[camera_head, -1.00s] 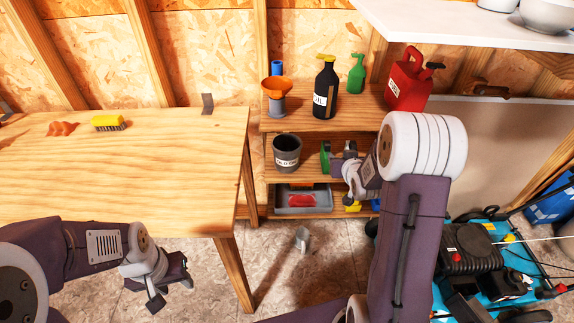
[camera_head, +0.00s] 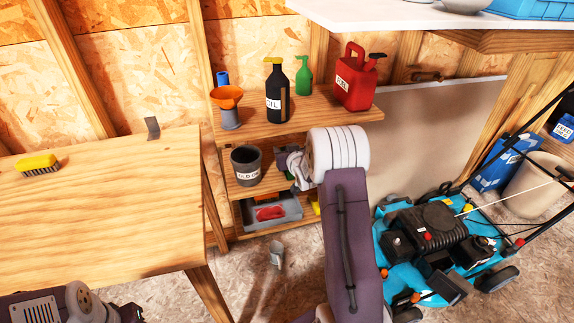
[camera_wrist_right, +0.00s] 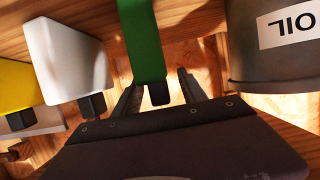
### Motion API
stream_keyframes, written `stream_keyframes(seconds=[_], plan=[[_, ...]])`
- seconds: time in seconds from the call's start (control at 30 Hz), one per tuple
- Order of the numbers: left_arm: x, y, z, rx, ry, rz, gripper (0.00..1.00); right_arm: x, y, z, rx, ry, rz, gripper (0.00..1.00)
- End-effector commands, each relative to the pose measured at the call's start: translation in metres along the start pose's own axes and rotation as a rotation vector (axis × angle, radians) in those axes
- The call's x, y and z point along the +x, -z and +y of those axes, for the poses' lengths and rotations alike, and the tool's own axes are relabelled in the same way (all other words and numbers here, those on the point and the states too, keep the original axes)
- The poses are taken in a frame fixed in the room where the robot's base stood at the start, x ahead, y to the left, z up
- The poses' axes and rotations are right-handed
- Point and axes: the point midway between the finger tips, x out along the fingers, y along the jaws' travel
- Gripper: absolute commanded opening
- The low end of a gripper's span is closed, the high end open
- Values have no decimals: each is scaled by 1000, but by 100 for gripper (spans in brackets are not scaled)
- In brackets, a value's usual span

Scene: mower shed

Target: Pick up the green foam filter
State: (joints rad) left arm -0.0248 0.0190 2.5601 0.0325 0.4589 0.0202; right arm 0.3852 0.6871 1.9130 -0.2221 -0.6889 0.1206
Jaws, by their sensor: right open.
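The green foam filter (camera_wrist_right: 142,38) is an upright green slab with a black tab at its near end. It fills the top middle of the right wrist view. My right gripper (camera_wrist_right: 158,82) is open, one finger on each side of the tab, with nothing clamped. In the head view my right gripper (camera_head: 284,160) is at the middle shelf beside the grey bucket, and only a bit of green shows there, mostly hidden by my arm. My left gripper (camera_head: 130,312) is partly cut off at the bottom left; its jaws cannot be made out.
A white block (camera_wrist_right: 68,58) and a yellow block (camera_wrist_right: 20,85), also with black tabs, stand left of the green one. A grey bucket (camera_head: 246,166) is close on the right in the wrist view. A tray (camera_head: 290,207) sits below; the mower (camera_head: 435,235) stands at right.

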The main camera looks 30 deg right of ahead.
Motion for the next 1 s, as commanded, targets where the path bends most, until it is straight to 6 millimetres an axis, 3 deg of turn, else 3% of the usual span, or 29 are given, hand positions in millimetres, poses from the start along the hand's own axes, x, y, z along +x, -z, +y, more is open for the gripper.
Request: stream_keyframes(seconds=[0.1,0.3,0.5,0.83,1.0], plan=[[3,0,0,0,0,0,45,12,-1,0,1,0,0,49],[2,0,0,0,0,0,45,12,0,0,1,0,-1,49],[2,0,0,0,0,0,45,12,0,0,1,0,-1,0],[1,0,0,0,0,0,45,12,2,0,1,0,-1,0],[-8,1,0,0,0,0,45,10,13,-3,0,1,-1,0]])
